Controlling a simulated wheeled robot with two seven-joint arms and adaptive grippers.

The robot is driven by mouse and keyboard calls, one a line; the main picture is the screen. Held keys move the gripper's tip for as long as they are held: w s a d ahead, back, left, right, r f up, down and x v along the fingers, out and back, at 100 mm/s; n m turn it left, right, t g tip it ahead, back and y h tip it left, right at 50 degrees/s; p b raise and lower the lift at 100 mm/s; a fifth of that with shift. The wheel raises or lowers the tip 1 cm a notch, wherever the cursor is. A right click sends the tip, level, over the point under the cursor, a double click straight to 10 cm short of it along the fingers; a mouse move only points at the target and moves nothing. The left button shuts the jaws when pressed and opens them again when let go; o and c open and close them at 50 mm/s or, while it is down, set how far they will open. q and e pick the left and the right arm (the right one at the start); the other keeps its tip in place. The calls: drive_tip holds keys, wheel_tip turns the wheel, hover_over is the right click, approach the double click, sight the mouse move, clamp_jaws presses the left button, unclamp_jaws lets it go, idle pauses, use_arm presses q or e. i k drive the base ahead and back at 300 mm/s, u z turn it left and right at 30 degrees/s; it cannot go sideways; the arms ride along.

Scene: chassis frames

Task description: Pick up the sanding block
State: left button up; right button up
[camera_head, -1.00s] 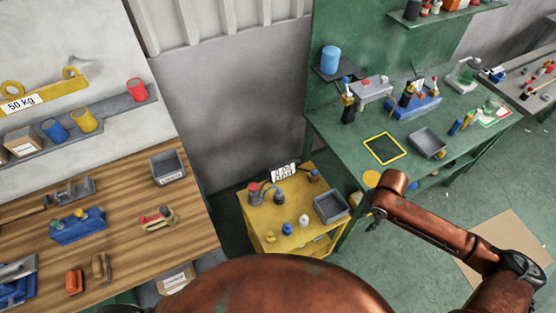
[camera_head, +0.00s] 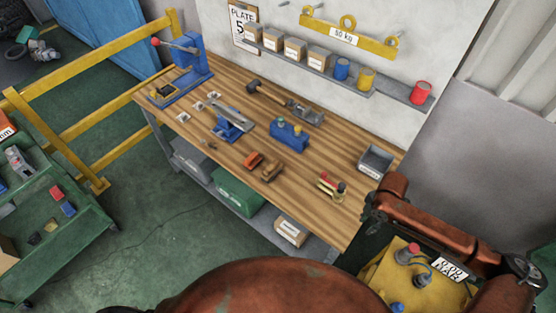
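On the wooden workbench (camera_head: 215,155) a small orange-red block (camera_head: 253,160) lies near the front edge. A brown wooden-looking piece (camera_head: 271,171) lies just to its right. Either could be the sanding block; at this size I cannot tell which. My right gripper (camera_head: 371,217) hangs beyond the bench's right end, well to the right of both pieces and apart from them. Its fingers are small and dark, so I cannot tell whether it is open or shut. My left gripper is not in view.
A blue vise (camera_head: 233,124), a blue toolbox-like block (camera_head: 288,135), a grey tray (camera_head: 375,160) and a blue press (camera_head: 188,65) stand on the bench. A yellow railing (camera_head: 100,100) is at left. A yellow cart (camera_head: 385,277) stands below my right arm.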

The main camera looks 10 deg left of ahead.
sight(254, 159)
drive_tip(key=u, duration=1.15)
drive_tip(key=i, duration=1)
